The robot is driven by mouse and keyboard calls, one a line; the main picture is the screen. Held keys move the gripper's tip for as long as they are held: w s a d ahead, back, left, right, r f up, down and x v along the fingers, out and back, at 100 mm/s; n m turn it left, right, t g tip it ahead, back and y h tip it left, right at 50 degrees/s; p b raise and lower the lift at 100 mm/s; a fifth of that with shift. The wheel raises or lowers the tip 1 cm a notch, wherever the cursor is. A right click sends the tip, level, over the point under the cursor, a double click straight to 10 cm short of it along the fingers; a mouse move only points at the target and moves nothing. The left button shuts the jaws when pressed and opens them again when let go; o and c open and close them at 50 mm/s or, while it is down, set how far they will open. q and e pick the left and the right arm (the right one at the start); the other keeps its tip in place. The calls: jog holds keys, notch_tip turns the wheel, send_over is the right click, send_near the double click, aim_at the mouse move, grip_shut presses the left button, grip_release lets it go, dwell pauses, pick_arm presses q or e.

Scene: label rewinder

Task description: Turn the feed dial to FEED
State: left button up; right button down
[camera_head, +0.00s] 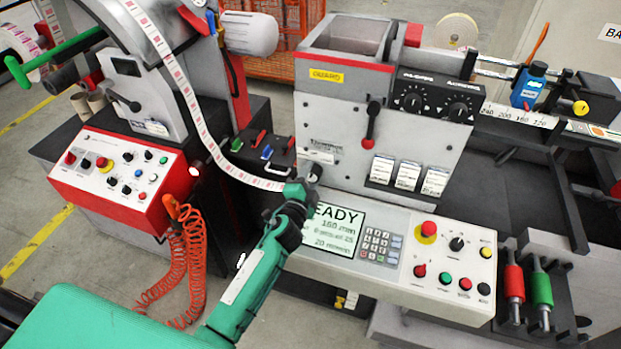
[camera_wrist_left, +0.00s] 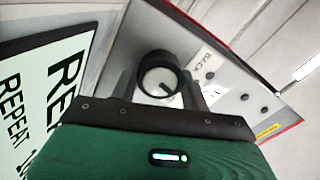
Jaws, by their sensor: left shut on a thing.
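The feed dial (camera_wrist_left: 157,76) is a round black knob with a pale face and a dark pointer mark. In the left wrist view it sits between the fingers of my left gripper (camera_wrist_left: 161,88), which is shut on it. The pointer mark lies toward the lower right of the face. In the head view my left gripper (camera_head: 303,187) is at the machine's front, left of the READY screen (camera_head: 338,229), and mostly hides the dial. My right gripper is not in view.
The READY screen also shows in the left wrist view (camera_wrist_left: 40,90), close beside my gripper. A keypad (camera_head: 380,245) and several buttons are to its right. The label strip (camera_head: 235,170) hangs just left of my gripper. An orange coiled hose (camera_head: 187,250) hangs further left.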

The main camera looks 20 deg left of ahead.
pick_arm(q)
jog(key=m, duration=0.5)
jog(key=shift+f+m, duration=0.1)
jog(key=shift+m, duration=0.2)
dwell(0.4)
jog(key=o, duration=1)
jog(key=s+b, duration=0.2)
jog(key=s, duration=0.4)
jog(key=s+b, duration=0.2)
jog(key=s, duration=0.4)
jog(key=shift+s+a, duration=0.2)
jog(key=shift+s, duration=0.75)
